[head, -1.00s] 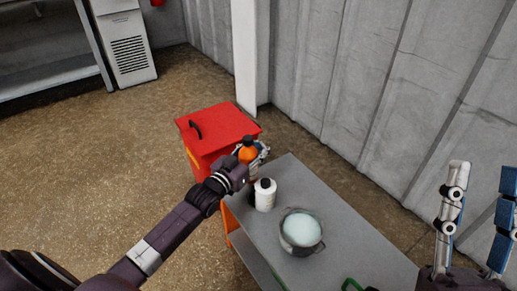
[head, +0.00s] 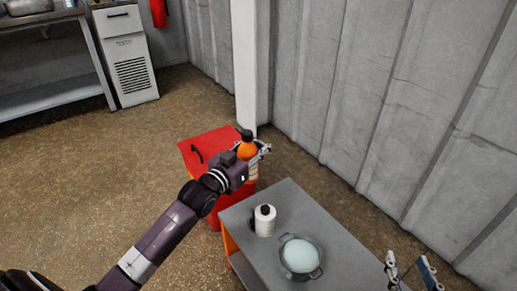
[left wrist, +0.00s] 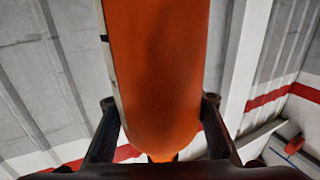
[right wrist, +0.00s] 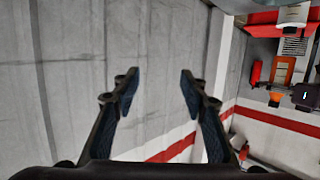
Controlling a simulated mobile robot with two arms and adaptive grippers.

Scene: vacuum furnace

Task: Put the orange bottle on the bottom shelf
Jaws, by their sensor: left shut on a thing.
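The orange bottle (head: 247,151) with a black cap is held upright in my left gripper (head: 256,160), in front of the red cabinet and above the floor. In the left wrist view the orange bottle (left wrist: 158,70) fills the space between the fingers, which are shut on it. My right gripper (head: 408,268) is at the lower right, open and empty; the right wrist view shows its fingers (right wrist: 157,88) apart. The grey cart (head: 337,225) has a lower shelf (head: 246,272), only partly visible. A bench at the upper left also has a low shelf (head: 50,103).
A red cabinet (head: 210,146) stands behind the cart, near a white post (head: 244,65) and the corrugated wall (head: 370,100). Open floor (head: 90,180) lies to the left.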

